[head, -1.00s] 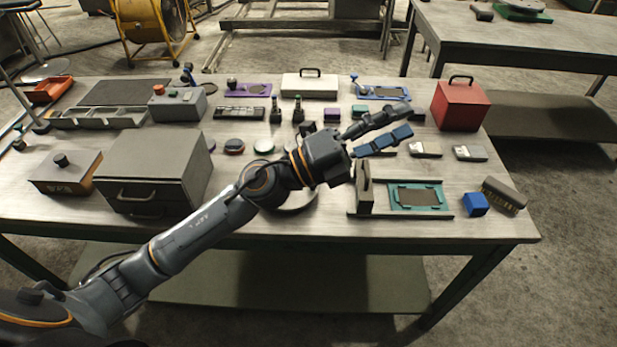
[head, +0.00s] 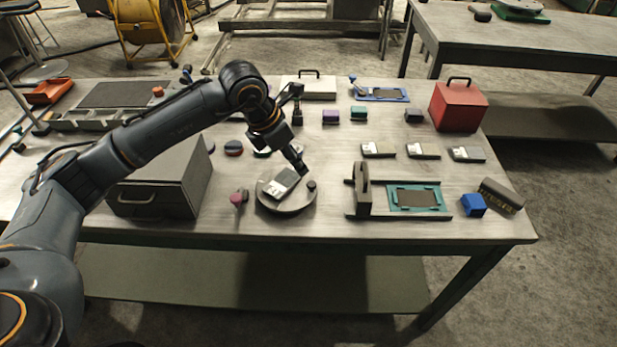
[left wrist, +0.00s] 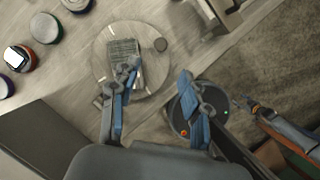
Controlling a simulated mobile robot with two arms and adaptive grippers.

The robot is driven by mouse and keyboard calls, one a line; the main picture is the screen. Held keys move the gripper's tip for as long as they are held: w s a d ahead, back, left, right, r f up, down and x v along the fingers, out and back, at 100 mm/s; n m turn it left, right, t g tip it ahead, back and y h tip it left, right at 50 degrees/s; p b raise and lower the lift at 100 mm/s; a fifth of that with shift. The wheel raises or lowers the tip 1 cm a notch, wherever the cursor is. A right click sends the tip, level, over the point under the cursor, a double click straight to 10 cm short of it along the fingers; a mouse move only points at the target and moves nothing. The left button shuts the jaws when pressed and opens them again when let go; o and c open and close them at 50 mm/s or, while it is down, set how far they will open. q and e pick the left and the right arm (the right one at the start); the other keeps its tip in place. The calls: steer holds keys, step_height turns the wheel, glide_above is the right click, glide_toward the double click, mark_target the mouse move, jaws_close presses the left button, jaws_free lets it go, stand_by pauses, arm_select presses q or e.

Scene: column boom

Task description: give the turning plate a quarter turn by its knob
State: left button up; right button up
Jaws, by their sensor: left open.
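The turning plate (head: 290,205) is a round grey disc near the table's front middle, and it also shows in the left wrist view (left wrist: 104,72). A grey card-like block (head: 283,182) lies on it. The short dark knob (head: 311,185) stands near the plate's right rim and shows in the left wrist view (left wrist: 160,45). My left gripper (head: 301,168) points down above the plate's far side, close to the knob. In the left wrist view its fingers (left wrist: 160,74) are spread with nothing between them. Contact with the knob is not visible.
A teal-framed fixture (head: 446,200) with an upright grey post (head: 363,188) stands right of the plate. A small pink-headed object (head: 239,197) and a grey box with a handle (head: 160,180) are to its left. Flat pieces (head: 423,151) lie behind the fixture.

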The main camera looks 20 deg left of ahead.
mark_target(311, 184)
arm_select(q)
steer(key=p+x, duration=0.2)
steer(key=x, duration=0.8)
steer(key=shift+d+f, duration=0.1)
steer(key=shift+d, duration=0.05)
jaws_close()
